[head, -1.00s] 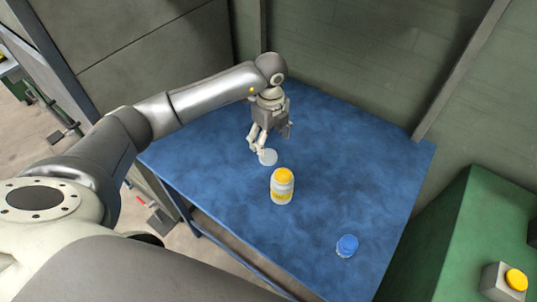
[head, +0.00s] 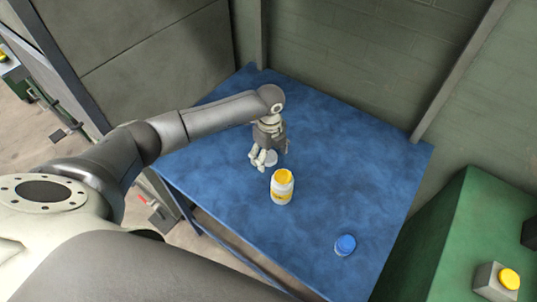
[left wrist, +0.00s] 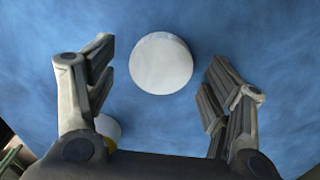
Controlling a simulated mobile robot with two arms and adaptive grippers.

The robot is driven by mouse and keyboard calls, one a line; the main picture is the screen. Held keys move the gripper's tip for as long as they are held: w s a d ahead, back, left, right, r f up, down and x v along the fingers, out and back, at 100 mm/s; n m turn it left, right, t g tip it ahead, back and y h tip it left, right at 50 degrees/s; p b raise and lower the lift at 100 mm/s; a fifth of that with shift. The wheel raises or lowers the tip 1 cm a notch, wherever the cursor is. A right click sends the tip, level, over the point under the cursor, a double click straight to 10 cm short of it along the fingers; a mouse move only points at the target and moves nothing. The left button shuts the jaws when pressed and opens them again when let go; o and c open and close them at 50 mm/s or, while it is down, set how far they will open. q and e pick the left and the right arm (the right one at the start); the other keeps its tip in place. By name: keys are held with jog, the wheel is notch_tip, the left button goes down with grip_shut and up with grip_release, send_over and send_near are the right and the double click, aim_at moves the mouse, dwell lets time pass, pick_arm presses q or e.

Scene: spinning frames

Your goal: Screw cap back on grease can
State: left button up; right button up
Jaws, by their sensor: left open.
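A pale round disc, which looks like the cap (head: 271,158), lies flat on the blue table. In the left wrist view this cap (left wrist: 160,63) is between the fingertips, with a gap on both sides. My left gripper (head: 264,163) is open, points down and is low over the cap, partly covering it in the head view. The white can (head: 282,190) with a yellow top stands upright just in front of the gripper. Part of the can (left wrist: 107,127) shows beside the left finger in the wrist view. My right gripper is not in view.
A small blue round container (head: 345,245) stands near the table's front right. The blue table (head: 350,165) is otherwise clear. Walls stand behind it. A green block (head: 470,230) with a yellow button box (head: 497,284) is at the right.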

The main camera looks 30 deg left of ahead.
aim_at(269, 157)
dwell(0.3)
pick_arm(q)
jog(key=c, duration=0.7)
jog(key=shift+c, duration=0.2)
jog(key=shift+r, duration=0.45)
notch_tip(269, 157, up, 2)
jog(key=shift+r+b, duration=0.15)
jog(key=shift+b, duration=0.15)
jog(key=s+d+r+b, duration=0.3)
jog(key=s+r, duration=0.6)
jog(key=s, duration=0.4)
jog(key=shift+s+r, duration=0.3)
jog(key=shift+r, duration=0.05)
